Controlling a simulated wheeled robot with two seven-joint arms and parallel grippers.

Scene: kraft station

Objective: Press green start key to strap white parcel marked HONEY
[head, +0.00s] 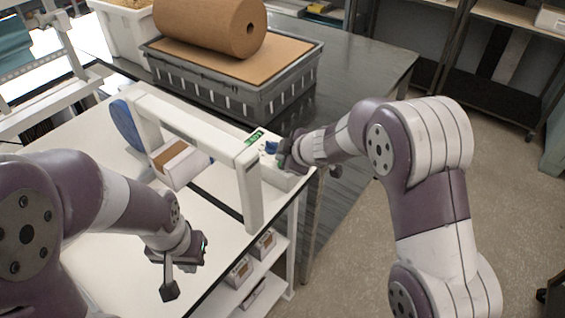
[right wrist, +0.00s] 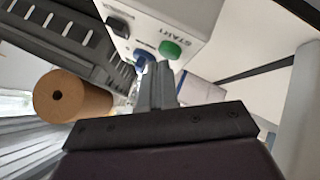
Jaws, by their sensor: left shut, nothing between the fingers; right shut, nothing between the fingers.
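A white parcel (head: 188,166) with a brown band lies on the white bench under the arch of the strapping machine (head: 196,128). Its lettering is too small to read. The round green start key (right wrist: 170,49) is on the machine's white control box, beside the word START. A blue knob (right wrist: 141,56) is next to it. My right gripper (right wrist: 156,66) is shut and empty, its fingertips close to the blue knob and just short of the green key in the picture; contact cannot be told. In the head view, my right gripper (head: 287,155) is at the control box. My left gripper (head: 170,289) is shut and empty at the bench's front.
A grey crate (head: 262,100) with a brown paper roll (head: 205,22) on it stands on the dark table behind. A blue disc (head: 127,125) is at the arch's left. Several small boxes (head: 240,271) sit on a shelf below the bench. A black switch (right wrist: 118,25) is also on the control box.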

